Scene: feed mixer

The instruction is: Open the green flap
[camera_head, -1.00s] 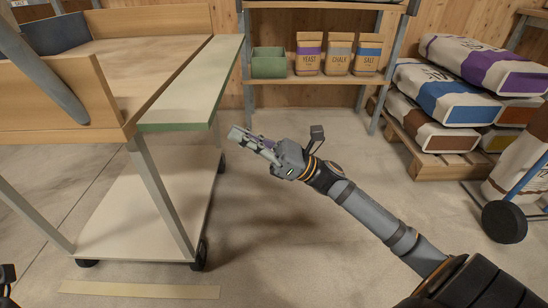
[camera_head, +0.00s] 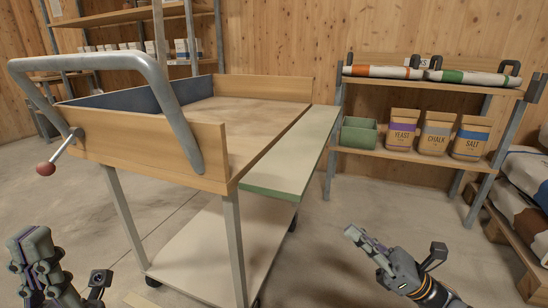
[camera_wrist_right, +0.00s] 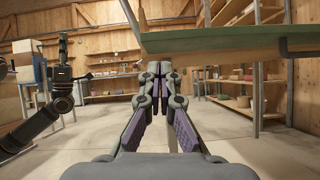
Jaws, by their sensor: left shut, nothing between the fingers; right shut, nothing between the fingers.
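The flap (camera_head: 296,158) is a pale board with a green front edge along the right side of a wooden trolley table (camera_head: 262,105). It sticks out sideways and looks about level. In the right wrist view its green face (camera_wrist_right: 225,40) spans the upper right, above and beyond my fingers. My right gripper (camera_head: 352,233) is shut and empty, low and to the right of the flap, apart from it. Its closed fingers also show in the right wrist view (camera_wrist_right: 159,70). My left gripper (camera_head: 28,240) is shut at the lower left, left of the trolley and far from the flap.
A grey tubular handle (camera_head: 180,115) and a red-knobbed lever (camera_head: 46,168) are on the trolley's near and left sides. Behind, a shelf holds a green bin (camera_head: 358,134) and paper bags (camera_head: 434,132). Sacks on a pallet (camera_head: 522,245) stand at the right. Floor between flap and shelf is clear.

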